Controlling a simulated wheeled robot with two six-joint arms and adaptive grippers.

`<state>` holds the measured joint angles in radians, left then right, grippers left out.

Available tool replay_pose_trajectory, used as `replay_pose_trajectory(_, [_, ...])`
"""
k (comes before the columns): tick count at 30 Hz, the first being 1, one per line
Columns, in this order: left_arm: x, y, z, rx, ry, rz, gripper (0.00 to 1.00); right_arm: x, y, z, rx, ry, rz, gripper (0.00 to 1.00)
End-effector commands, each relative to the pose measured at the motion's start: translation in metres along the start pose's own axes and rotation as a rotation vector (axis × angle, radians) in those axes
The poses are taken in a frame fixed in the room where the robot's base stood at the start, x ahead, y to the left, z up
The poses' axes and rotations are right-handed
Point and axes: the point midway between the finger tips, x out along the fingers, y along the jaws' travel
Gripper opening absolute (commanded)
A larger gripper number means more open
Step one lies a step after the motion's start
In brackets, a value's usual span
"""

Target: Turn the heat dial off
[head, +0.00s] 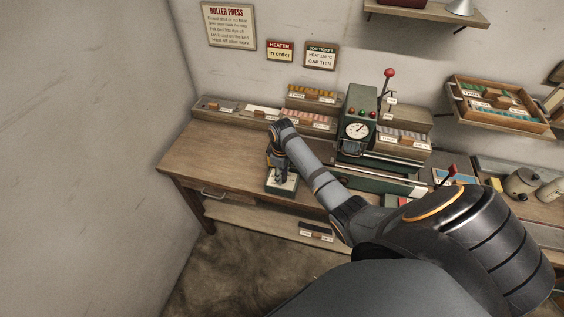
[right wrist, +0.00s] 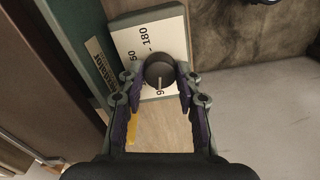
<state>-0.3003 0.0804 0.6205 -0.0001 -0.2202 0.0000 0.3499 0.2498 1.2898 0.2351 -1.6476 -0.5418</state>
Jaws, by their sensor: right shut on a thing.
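The heat dial is a dark round knob (right wrist: 159,68) on a white plate (right wrist: 150,36) printed with numbers, "150" and "180" among them. A pale mark on the knob points toward the bottom of the right wrist view; the number there is partly hidden. My right gripper (right wrist: 160,82) is shut on the knob, one finger on each side. In the head view, my right gripper (head: 278,168) reaches down over the small dial box (head: 284,187) at the front of the bench; the knob is hidden there. My left gripper is not in view.
The green roller press (head: 358,108) with a round gauge (head: 356,129) and a red-tipped lever (head: 388,72) stands right of the dial box. Trays of coloured pieces (head: 312,97) line the back. The left bench top (head: 215,150) is clear.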

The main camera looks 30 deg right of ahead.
Motion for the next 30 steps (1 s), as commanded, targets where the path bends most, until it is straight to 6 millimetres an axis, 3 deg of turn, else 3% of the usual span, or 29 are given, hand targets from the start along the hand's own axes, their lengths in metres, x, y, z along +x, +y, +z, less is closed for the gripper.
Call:
replay_pose_trajectory(1, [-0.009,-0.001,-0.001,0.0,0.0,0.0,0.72,-0.004,-0.001,0.001,-0.043,-0.002,-0.003,0.03])
replay_pose_trajectory(12, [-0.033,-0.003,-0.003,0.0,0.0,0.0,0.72,-0.002,-0.001,0.0,-0.394,-0.002,-0.003,0.03])
replay_pose_trajectory(30, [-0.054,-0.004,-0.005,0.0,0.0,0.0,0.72,0.0,-0.001,0.001,-0.89,-0.001,-0.004,0.03])
